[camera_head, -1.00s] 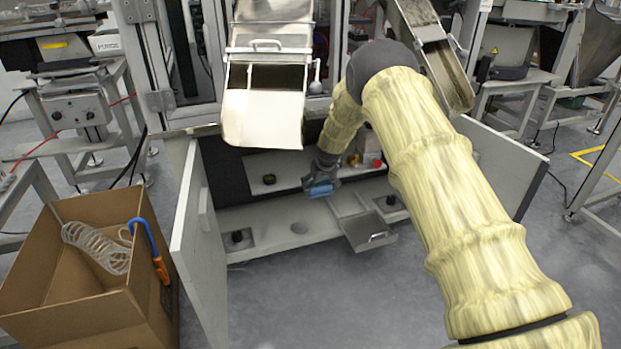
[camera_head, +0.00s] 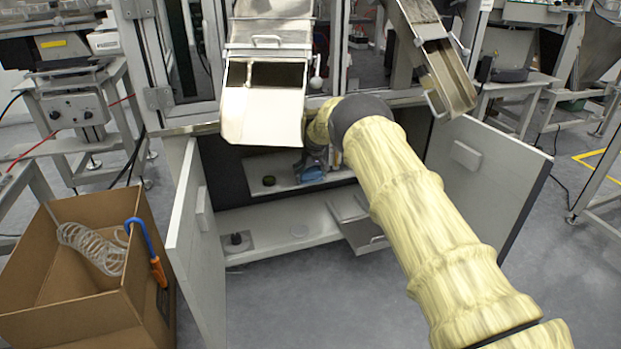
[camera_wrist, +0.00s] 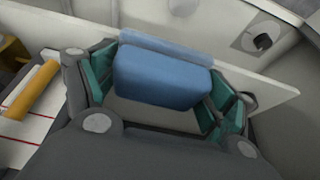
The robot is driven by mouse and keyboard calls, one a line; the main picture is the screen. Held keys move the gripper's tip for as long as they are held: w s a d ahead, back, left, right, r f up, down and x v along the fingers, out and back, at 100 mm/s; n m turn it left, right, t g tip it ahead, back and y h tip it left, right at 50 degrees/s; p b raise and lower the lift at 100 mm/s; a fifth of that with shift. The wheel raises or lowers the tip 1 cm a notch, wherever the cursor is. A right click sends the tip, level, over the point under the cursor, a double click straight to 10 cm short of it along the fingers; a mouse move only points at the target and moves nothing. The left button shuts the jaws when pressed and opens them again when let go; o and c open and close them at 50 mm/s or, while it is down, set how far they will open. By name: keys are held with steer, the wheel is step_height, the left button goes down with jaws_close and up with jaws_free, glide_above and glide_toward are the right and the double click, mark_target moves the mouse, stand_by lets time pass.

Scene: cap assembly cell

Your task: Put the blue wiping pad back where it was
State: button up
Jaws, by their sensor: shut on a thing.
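The blue wiping pad (camera_wrist: 162,80) is a soft blue block held between the green-padded fingers of my gripper (camera_wrist: 160,100) in the wrist view. In the head view the pad (camera_head: 311,173) shows small, inside the open cabinet, at the upper shelf (camera_head: 285,181). I cannot tell whether the pad touches the shelf.
The cabinet has open doors at left (camera_head: 196,240) and right (camera_head: 490,175). A dark round piece (camera_head: 269,181) sits on the upper shelf. The lower shelf (camera_head: 275,237) holds a black knob (camera_head: 236,239). A cardboard box (camera_head: 75,320) stands at left. A metal chute (camera_head: 262,118) hangs above.

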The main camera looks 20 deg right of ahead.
steer(key=shift+w+f+b, duration=0.1)
steer(key=shift+f+b, duration=0.25)
steer(key=shift+f, duration=0.3)
steer(key=shift+f, duration=0.1)
steer(key=o, duration=1)
steer(key=shift+r, duration=0.35)
steer(key=v, duration=0.1)
steer(key=p+v, duration=0.1)
steer(key=v, duration=0.1)
steer(key=shift+s+f, duration=0.15)
steer(key=shift+s, duration=0.1)
steer(key=s+p, duration=0.3)
steer(key=s, duration=0.8)
steer(key=shift+s+d+f, duration=0.15)
steer(key=shift+s+f, duration=0.05)
steer(key=shift+s, duration=0.05)
